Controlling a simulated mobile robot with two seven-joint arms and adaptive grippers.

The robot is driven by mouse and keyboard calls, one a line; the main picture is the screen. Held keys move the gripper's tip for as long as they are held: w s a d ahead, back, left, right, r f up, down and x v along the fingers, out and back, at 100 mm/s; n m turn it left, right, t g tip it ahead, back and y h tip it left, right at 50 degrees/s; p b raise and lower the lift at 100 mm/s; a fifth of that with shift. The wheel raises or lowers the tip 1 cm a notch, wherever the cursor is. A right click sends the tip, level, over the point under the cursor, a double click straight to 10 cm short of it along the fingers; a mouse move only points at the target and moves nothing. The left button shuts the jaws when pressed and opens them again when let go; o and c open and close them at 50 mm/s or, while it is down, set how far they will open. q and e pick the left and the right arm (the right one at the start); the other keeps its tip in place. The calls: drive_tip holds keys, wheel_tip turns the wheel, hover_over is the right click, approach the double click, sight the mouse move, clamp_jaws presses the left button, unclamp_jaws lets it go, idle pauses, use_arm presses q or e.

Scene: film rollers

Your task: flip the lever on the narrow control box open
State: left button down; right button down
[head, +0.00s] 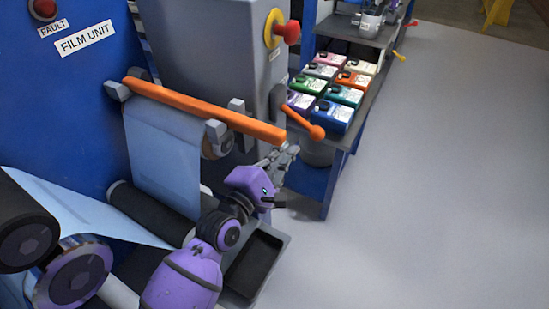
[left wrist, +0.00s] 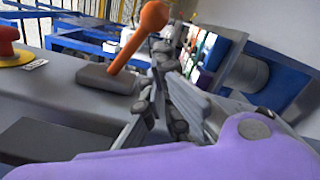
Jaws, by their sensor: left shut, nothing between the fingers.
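The narrow grey control box (head: 246,62) stands beside the blue film unit. An orange lever (head: 302,122) with a round knob sticks out from the box's right side, tilted down to the right. The lever also shows in the left wrist view (left wrist: 141,36), with its knob at the top. My left gripper (head: 289,150) is shut and empty, just below the lever knob in the head view. In the left wrist view its fingers (left wrist: 163,52) are close to the knob; I cannot tell whether they touch it. My right gripper is not in view.
A red emergency button (head: 287,32) sits on the box. A long orange bar (head: 204,110) and film rollers (head: 150,213) lie left of my arm. A shelf with several coloured cartons (head: 340,113) stands behind the lever. The grey floor (head: 440,190) at right is clear.

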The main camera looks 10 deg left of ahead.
sight(305, 123)
use_arm(q)
drive_tip(key=x, duration=0.4)
drive_tip(key=shift+w+d, duration=0.15)
drive_tip(key=shift+w, duration=0.15)
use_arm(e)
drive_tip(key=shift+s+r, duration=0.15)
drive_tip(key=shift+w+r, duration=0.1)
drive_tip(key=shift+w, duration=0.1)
use_arm(q)
drive_tip(key=shift+w, duration=0.1)
